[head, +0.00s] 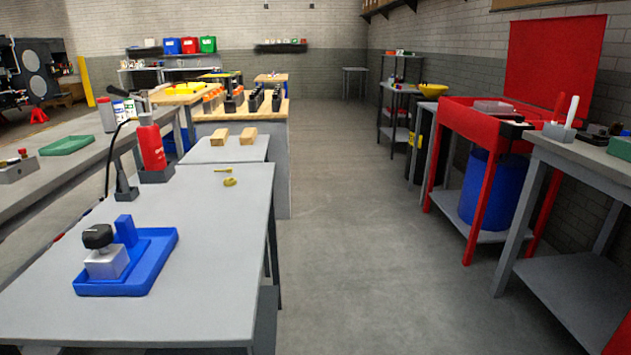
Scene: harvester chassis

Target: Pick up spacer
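Neither of my grippers is in view. I cannot tell for certain which thing is the spacer. On the near grey table (190,225) lie two small yellow brass-like pieces: a thin one (223,170) and a rounder one (230,182) just in front of it. At the table's left front, a blue tray (150,270) holds a silver block with a black knob (107,262) and an upright blue block (125,230). Two wooden blocks, left (220,136) and right (249,136), sit on the grey surface beyond.
A red bottle (151,145) stands at the near table's back left. A long grey bench (60,165) runs along the left. Open concrete floor (360,240) lies to the right. Beyond it stand a red cart (478,180) with a blue barrel (490,195) and a grey workbench (580,155).

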